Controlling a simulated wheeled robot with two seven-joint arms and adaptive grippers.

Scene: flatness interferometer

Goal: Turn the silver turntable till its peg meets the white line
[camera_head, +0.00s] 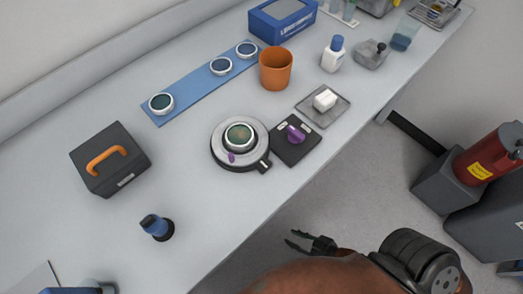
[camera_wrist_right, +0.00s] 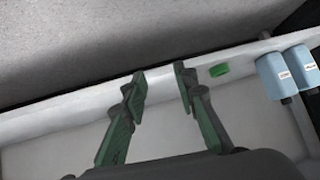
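The silver turntable (camera_head: 219,150) sits on the bench, with a dark green disc in a white ring (camera_head: 239,137) on it. A small purple peg (camera_head: 231,158) stands on the turntable's front-left part. A dark block (camera_head: 262,166) at the front-right rim carries a small white line (camera_head: 264,163); the peg is apart from it, to its left. My right gripper (camera_head: 291,240) is off the bench's front edge, below and right of the turntable, touching nothing. In the right wrist view its fingers (camera_wrist_right: 160,74) are apart and empty. My left gripper is not in view.
A dark plate with a purple knob (camera_head: 296,134) lies right of the turntable. An orange cup (camera_head: 276,69), a blue strip with several discs (camera_head: 190,88) and a dark box with an orange handle (camera_head: 128,163) stand around.

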